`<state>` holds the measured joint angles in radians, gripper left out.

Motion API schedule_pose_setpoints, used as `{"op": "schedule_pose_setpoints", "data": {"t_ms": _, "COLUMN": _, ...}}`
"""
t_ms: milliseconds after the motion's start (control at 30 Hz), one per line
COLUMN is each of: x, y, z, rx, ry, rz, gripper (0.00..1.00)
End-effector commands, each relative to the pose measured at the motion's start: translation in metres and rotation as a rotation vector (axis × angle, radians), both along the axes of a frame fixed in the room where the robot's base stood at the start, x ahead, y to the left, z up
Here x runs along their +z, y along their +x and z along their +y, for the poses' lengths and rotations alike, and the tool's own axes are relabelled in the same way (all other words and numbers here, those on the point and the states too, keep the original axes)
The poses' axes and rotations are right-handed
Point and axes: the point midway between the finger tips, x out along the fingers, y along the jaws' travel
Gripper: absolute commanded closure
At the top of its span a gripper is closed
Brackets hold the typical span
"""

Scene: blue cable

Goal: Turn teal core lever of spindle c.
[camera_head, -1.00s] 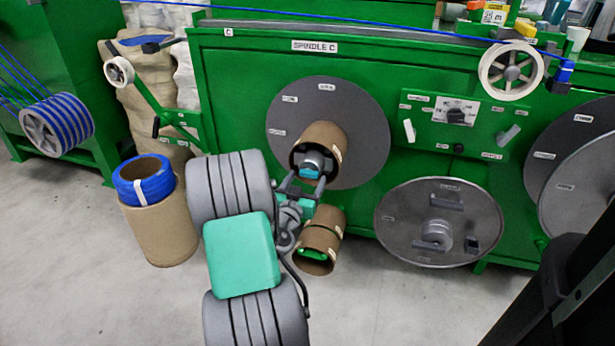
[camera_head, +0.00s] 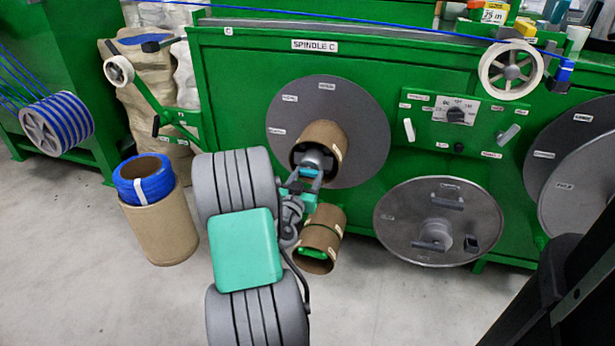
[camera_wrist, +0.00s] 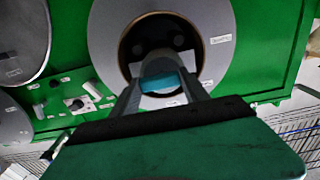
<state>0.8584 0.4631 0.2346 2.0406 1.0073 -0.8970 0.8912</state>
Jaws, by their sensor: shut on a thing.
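Spindle C's grey disc (camera_head: 360,115) is on the green machine, with a brown cardboard core (camera_head: 325,135) over its hub. The teal core lever (camera_head: 309,172) is at the front end of the hub, inside the core's opening. It also shows in the wrist view (camera_wrist: 160,83), between my fingers. My gripper (camera_head: 303,180) reaches to the lever from below and in front. Its fingers are shut on the lever, one on each side. The fingertips are small and partly hidden in the head view.
A brown drum with a blue coil (camera_head: 145,182) stands on the floor at left. A loose-looking grey disc (camera_head: 400,215) leans at the machine's lower right. A control panel (camera_head: 460,120) is right of the spindle.

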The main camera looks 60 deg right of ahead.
Motion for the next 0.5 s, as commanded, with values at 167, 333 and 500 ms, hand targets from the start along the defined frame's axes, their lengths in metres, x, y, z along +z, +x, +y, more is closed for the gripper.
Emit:
{"op": "schedule_pose_setpoints", "data": {"t_ms": 167, "x": -0.0001, "y": -0.0001, "z": 0.0001, "rx": 0.000, "ry": 0.000, "rz": 0.000, "gripper": 0.88}}
{"op": "schedule_pose_setpoints", "data": {"t_ms": 333, "x": 0.0000, "y": -0.0001, "z": 0.0002, "rx": 0.000, "ry": -0.001, "rz": 0.007, "gripper": 0.88}}
{"op": "schedule_pose_setpoints", "data": {"t_ms": 500, "x": 0.0003, "y": -0.0002, "z": 0.0003, "rx": 0.000, "ry": -0.006, "rz": 0.046, "gripper": 0.88}}
